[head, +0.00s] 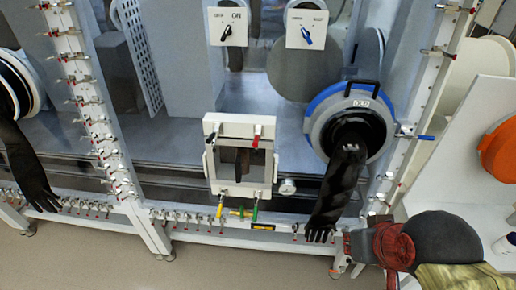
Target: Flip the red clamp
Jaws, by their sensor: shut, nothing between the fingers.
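A small white hatch frame (239,186) sits low in the middle of the glovebox front in the head view. A clamp with a red handle (257,132) is at its upper right corner. A clamp with a black handle (212,137) is at its upper left. Yellow (220,209) and green (255,210) handles point down at its lower edge. My gripper (346,246) is at the lower right, at the end of my red and dark arm. It is shut and empty, well apart from the red clamp. Its fingertips are small and hard to make out.
A black glove (341,185) hangs from a blue-ringed port (376,97) between the hatch and my arm's side. Another black glove (27,165) hangs at the left. White posts (100,120) carry rows of small clamps. A white panel with an orange disc (499,150) stands at right.

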